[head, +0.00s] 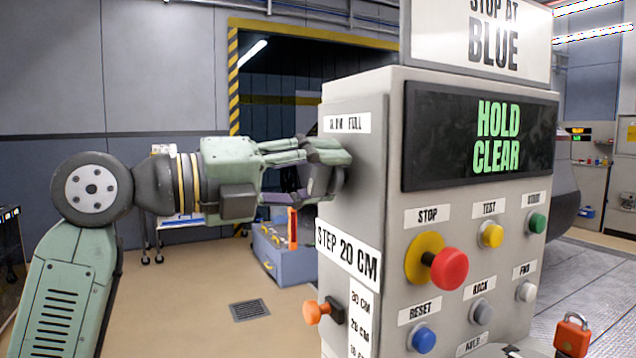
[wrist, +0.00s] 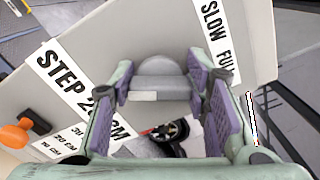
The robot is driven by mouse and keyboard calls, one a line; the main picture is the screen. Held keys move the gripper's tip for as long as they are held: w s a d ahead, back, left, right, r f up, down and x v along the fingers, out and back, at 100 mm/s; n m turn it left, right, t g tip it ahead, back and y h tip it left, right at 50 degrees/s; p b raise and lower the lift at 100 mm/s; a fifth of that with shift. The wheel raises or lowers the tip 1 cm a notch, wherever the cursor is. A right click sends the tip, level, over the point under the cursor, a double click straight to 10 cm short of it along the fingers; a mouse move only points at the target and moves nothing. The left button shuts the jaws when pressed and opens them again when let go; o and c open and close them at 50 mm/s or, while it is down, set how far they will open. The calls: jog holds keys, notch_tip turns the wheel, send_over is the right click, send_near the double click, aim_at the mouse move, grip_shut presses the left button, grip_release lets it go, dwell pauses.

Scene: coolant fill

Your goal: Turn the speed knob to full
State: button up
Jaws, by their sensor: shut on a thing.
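The grey speed knob (wrist: 160,68) shows in the wrist view, with a rounded top and a flat grip bar carrying a pale mark. It sits on the side face of the control cabinet (head: 385,115), beside the SLOW FULL label (head: 347,123), also in the wrist view (wrist: 216,40). My gripper (head: 328,168) reaches in from the left at that side face. In the wrist view its purple-padded fingers (wrist: 160,88) are shut on the knob, one on each side. In the head view the fingers hide the knob.
Below on the same face are a STEP 20 CM label (head: 347,254) and an orange lever (head: 318,311). The front has a HOLD CLEAR display (head: 480,138), a red stop button (head: 448,268) and several other buttons. A blue-grey case (head: 285,258) stands on the floor behind.

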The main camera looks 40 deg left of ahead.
jog(key=shift+m+b, duration=0.3)
jog(key=shift+m, duration=1.3)
jog(key=shift+d+m, duration=0.1)
jog(key=shift+m, duration=0.2)
jog(key=o, duration=1.2)
jog(key=shift+c, duration=0.2)
jog(key=shift+s+r, duration=0.1)
jog(key=v, duration=1.2)
